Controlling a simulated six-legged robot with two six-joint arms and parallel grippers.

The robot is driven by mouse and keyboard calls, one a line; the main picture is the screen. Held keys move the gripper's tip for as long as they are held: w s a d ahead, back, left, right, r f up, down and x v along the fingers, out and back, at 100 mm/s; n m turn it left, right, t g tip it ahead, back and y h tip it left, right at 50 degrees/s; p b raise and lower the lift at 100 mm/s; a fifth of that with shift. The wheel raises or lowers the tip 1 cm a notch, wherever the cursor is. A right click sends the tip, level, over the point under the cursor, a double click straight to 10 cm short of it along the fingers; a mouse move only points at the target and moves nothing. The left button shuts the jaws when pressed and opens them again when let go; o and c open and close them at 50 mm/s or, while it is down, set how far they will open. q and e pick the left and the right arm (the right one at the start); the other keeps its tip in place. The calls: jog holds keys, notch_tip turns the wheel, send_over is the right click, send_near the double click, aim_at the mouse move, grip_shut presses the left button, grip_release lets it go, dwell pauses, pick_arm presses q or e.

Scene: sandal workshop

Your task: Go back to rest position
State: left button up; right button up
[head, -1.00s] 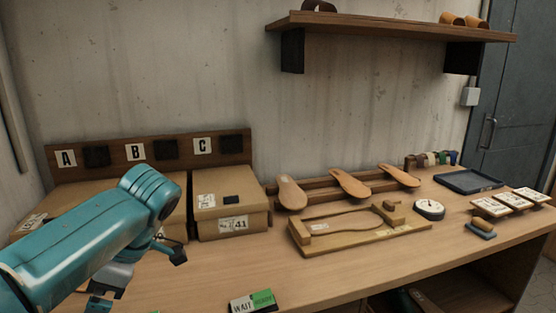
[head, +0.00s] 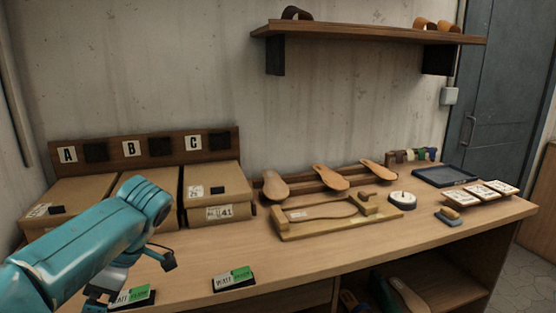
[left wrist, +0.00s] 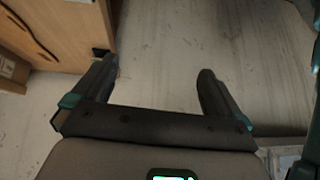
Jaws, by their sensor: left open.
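My left arm comes in from the left in the head view, its left gripper (head: 97,303) low at the picture's bottom edge, in front of the workbench (head: 400,243). In the left wrist view the left gripper (left wrist: 158,82) has its two fingers wide apart with nothing between them. It points at the bare floor (left wrist: 150,40) beside a wooden cabinet (left wrist: 65,30). My right gripper is in neither view.
Cardboard boxes (head: 215,195) stand below the A, B, C board (head: 270,145). A sandal jig (head: 325,228), soles (head: 330,177), a round dial (head: 402,199) and a blue tray (head: 445,176) lie to the right. WAIT/green signs (head: 233,279) lie at the front edge. A shelf (head: 370,33) hangs above.

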pick_arm(q)
jog(key=s+d+f+m+g+h+p, duration=0.2)
jog(key=s+f+m, duration=0.1)
jog(key=f, duration=0.9)
jog(key=s+d+f+m+g+h+p, duration=0.1)
jog(key=s+d+f+m+g, duration=0.2)
jog(key=f, duration=0.9)
jog(key=s+d+f+m+t+h+p, duration=0.2)
jog(key=s+d+f+m+h, duration=0.5)
jog(key=s+d+f, duration=0.7)
jog(key=w+m+t, duration=0.1)
jog(key=m+t, duration=0.1)
jog(key=w+m+t, duration=0.1)
jog(key=m+t, duration=0.1)
jog(key=w+f+m+t, duration=0.1)
jog(key=m+t, duration=0.1)
jog(key=shift+w+m, duration=0.3)
jog(key=shift+m, duration=0.1)
